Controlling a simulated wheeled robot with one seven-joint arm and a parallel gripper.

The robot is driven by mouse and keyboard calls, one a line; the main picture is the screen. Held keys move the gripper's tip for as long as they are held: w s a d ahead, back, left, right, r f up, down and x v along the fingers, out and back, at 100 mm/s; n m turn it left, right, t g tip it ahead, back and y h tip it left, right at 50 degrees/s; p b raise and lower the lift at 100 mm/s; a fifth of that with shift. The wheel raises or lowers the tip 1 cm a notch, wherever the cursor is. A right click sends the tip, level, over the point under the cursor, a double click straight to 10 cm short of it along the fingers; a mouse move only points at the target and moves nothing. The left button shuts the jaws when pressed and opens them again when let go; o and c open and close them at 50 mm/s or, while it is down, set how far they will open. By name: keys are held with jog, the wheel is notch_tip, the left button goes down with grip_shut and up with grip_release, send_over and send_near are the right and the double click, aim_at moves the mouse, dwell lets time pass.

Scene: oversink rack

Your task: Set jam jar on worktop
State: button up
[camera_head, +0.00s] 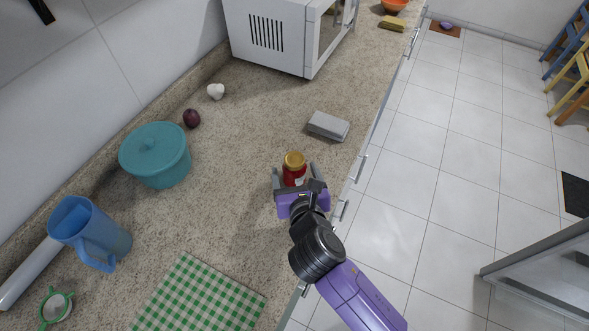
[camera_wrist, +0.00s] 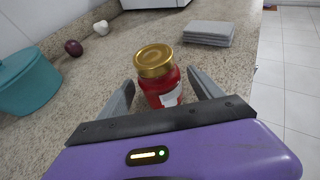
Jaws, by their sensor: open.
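The jam jar (camera_head: 294,172) is red with a gold lid and stands upright on the speckled worktop (camera_head: 245,120), near its front edge. It also shows in the wrist view (camera_wrist: 158,82), with a pale label on its side. My gripper (camera_head: 294,174) is open, with one finger on each side of the jar. In the wrist view the fingers (camera_wrist: 162,90) look spread, with a gap beside the jar. The jar's lower part is partly hidden by my gripper.
A teal pot (camera_head: 156,156), an onion (camera_head: 191,118), garlic (camera_head: 215,91) and a blue jug (camera_head: 92,234) stand along the wall side. A microwave (camera_head: 270,40) is at the back. A green checked cloth (camera_head: 197,297) lies nearer.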

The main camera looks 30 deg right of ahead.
jog(key=v, duration=1)
jog(key=shift+s+r, duration=0.15)
jog(key=shift+s, duration=0.1)
jog(key=s+f+m+y, duration=0.4)
jog(key=s+m+y, duration=0.1)
jog(key=s+m, duration=0.95)
jog(key=s+d+r+m+t, duration=0.2)
jog(key=s+r+m, duration=0.7)
jog(key=m, duration=0.9)
jog(key=shift+s+d+h, duration=0.35)
jog(key=shift+d+h, duration=0.05)
jog(key=shift+d, duration=0.25)
